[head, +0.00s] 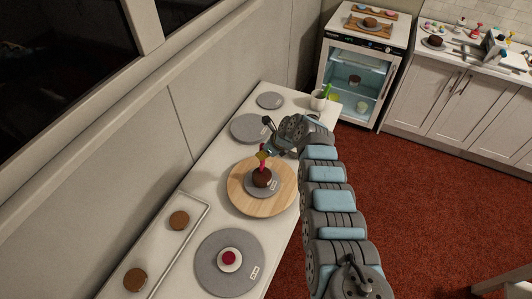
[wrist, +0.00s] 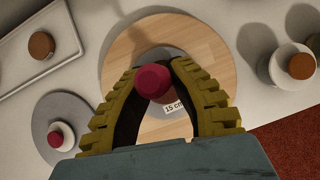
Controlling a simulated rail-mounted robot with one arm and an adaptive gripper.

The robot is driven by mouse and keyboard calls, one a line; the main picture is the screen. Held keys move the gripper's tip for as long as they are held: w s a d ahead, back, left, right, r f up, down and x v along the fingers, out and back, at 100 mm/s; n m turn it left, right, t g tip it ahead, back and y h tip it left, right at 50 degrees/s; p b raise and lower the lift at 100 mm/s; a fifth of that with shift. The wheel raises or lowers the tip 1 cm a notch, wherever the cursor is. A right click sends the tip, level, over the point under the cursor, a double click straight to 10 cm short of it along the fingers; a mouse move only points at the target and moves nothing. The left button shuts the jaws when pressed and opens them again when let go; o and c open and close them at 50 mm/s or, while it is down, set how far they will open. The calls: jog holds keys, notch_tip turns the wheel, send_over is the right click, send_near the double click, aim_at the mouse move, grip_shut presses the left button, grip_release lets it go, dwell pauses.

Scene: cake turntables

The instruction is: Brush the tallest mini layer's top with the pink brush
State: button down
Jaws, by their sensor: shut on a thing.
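My gripper (head: 264,152) is shut on the pink brush (head: 262,163) and holds it roughly upright over the middle turntable. The brush's round pink end shows between the yellow fingers in the wrist view (wrist: 153,82). A brown mini layer (head: 262,179) stands on a grey disc on the round wooden board (head: 236,193), directly below the brush. I cannot tell whether the bristles touch its top. Two more brown layers (head: 179,220) (head: 135,279) sit on the left tray. Which layer is tallest is hard to tell.
A grey turntable (head: 214,280) with a red-topped white piece (head: 229,258) stands at the front. Two bare grey discs (head: 248,128) (head: 270,100) lie behind the board. A white cup (head: 319,101) with a green item stands at the far right counter edge.

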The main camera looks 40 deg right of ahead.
jog(key=shift+w+a+p, duration=0.55)
jog(key=shift+a+r+p, duration=0.1)
jog(key=shift+a+p, duration=0.05)
jog(key=shift+p, duration=0.2)
jog(key=shift+s+a+p, duration=0.15)
jog(key=shift+a+p, duration=0.15)
jog(key=shift+p, duration=0.45)
jog(key=shift+a+p, duration=0.4)
jog(key=shift+p, duration=0.4)
jog(key=shift+s+a+p, duration=0.45)
jog(key=shift+s+p, duration=0.2)
jog(key=shift+p, duration=1)
jog(key=shift+s, duration=0.15)
